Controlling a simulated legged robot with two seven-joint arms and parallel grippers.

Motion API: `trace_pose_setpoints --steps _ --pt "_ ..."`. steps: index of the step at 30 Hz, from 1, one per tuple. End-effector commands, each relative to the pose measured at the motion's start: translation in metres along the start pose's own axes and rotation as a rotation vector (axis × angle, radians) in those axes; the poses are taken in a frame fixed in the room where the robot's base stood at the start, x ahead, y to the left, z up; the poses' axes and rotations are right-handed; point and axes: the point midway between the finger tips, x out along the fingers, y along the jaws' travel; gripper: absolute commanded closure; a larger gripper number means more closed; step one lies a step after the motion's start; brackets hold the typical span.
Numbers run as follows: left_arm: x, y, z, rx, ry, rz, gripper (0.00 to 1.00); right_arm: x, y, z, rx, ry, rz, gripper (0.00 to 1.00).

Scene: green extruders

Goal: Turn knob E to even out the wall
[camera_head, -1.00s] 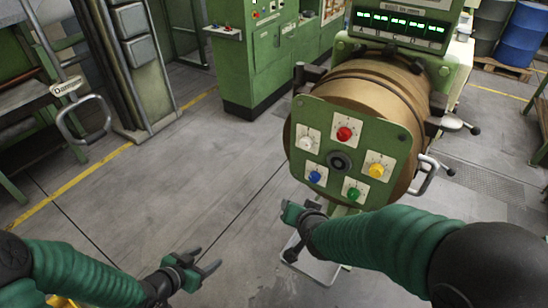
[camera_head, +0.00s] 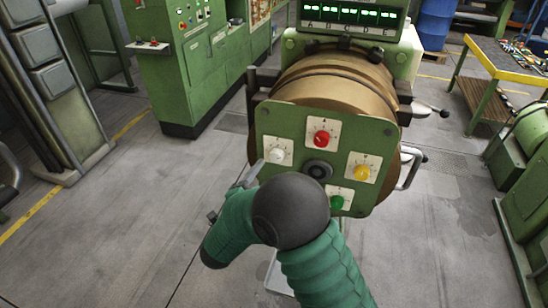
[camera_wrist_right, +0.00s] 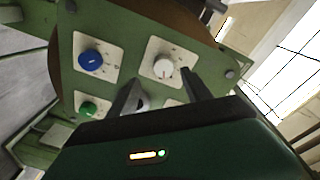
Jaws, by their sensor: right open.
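A green panel (camera_head: 290,118) on the front of the brown barrel carries coloured knobs around a dark central hub (camera_head: 317,170). The white knob (camera_head: 277,155) is at its left, the red knob (camera_head: 322,138) at the top, the yellow knob (camera_head: 362,172) at the right and the green knob (camera_head: 337,202) low. My arm hides the blue knob in the head view; it shows in the right wrist view (camera_wrist_right: 91,60). The knob letters are too small to read. My right gripper (camera_wrist_right: 160,76) is open, its fingertips near the white knob (camera_wrist_right: 163,69); contact is unclear. My left gripper is out of view.
A green display box (camera_head: 352,18) with lit digits stands behind the barrel. Metal handles (camera_head: 410,168) stick out at its right. A green cabinet (camera_head: 180,75) stands at the back left, a tool table (camera_head: 515,62) at the right. The floor left of the panel is clear.

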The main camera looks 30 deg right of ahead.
Motion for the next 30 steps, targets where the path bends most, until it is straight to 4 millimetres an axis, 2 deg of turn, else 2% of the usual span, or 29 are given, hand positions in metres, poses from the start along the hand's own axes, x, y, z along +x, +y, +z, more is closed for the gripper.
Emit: trace_pose_setpoints --steps 3,9,13,19,30 --pt "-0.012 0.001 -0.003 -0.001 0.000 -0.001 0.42 0.028 -0.003 -0.003 0.000 0.002 0.000 0.42" --pt "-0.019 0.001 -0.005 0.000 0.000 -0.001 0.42 0.063 -0.001 -0.002 0.002 -0.002 0.000 0.42" --pt "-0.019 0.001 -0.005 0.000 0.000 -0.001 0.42 0.072 0.002 -0.001 0.001 -0.003 0.001 0.42" --pt "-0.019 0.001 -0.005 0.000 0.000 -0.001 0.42 0.071 0.001 -0.001 0.001 -0.003 -0.001 0.42" --pt "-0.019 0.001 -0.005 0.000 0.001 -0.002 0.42 0.068 0.001 0.000 -0.001 -0.004 0.000 0.89"
